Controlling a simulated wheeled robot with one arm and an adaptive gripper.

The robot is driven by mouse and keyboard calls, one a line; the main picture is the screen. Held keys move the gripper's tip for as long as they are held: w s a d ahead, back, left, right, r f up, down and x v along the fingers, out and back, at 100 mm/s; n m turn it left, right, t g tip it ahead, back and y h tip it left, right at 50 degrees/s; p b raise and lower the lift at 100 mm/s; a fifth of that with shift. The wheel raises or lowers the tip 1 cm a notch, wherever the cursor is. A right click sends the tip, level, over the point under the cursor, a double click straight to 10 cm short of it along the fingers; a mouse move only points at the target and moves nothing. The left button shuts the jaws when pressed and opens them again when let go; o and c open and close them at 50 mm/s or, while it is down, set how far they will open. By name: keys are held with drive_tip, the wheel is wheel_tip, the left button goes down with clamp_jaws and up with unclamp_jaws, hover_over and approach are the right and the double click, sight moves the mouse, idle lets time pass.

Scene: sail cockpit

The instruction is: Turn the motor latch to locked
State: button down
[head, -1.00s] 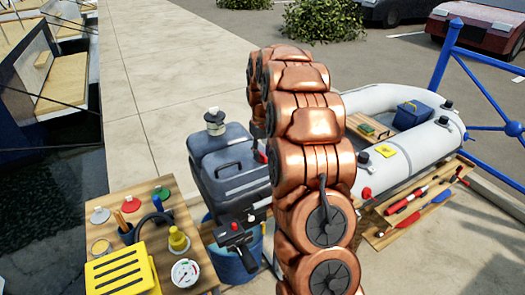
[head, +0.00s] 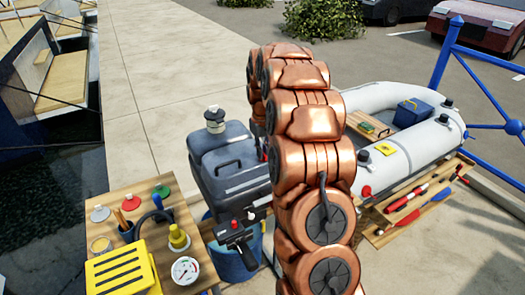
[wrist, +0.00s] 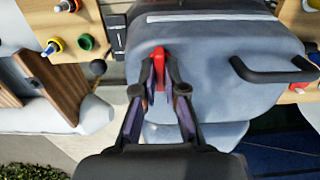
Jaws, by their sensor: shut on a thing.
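The outboard motor (head: 228,165) is a grey-blue cowl with a dark carry handle, standing left of my arm in the head view. In the wrist view its cowl (wrist: 210,62) fills the middle, with a handle at the right. A red latch (wrist: 159,68) lies against the cowl, between my fingertips. My gripper (wrist: 159,70) is shut on the red latch, with a finger on each side of it. The latch points roughly up and down in the wrist picture. In the head view my arm hides the gripper and most of the latch.
A wooden table (head: 160,195) with a yellow box (head: 122,272), a gauge (head: 185,270) and small bottles stands at the left. A blue bucket (head: 237,262) sits below the motor. A grey inflatable dinghy (head: 425,145) and a tool board (head: 425,205) are at the right.

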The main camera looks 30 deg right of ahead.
drive_tip(key=shift+f+m+b, duration=0.1)
drive_tip(key=shift+m+b, duration=0.2)
drive_tip(key=shift+b, duration=0.1)
drive_tip(key=m+b, duration=0.3)
drive_tip(key=b, duration=0.1)
drive_tip(key=shift+f+b, duration=0.2)
drive_tip(key=shift+b, duration=0.1)
drive_tip(key=m+b, duration=0.5)
drive_tip(key=m, duration=0.1)
drive_tip(key=shift+r+m, duration=0.15)
drive_tip(key=shift+m, duration=0.25)
drive_tip(key=m+b, duration=0.2)
drive_tip(key=m, duration=0.2)
drive_tip(key=shift+r+m+b, duration=0.15)
drive_tip(key=shift+m+b, duration=0.45)
drive_tip(key=shift+m, duration=1.1)
drive_tip(key=c, duration=1.2)
unclamp_jaws()
drive_tip(key=shift+c, duration=0.2)
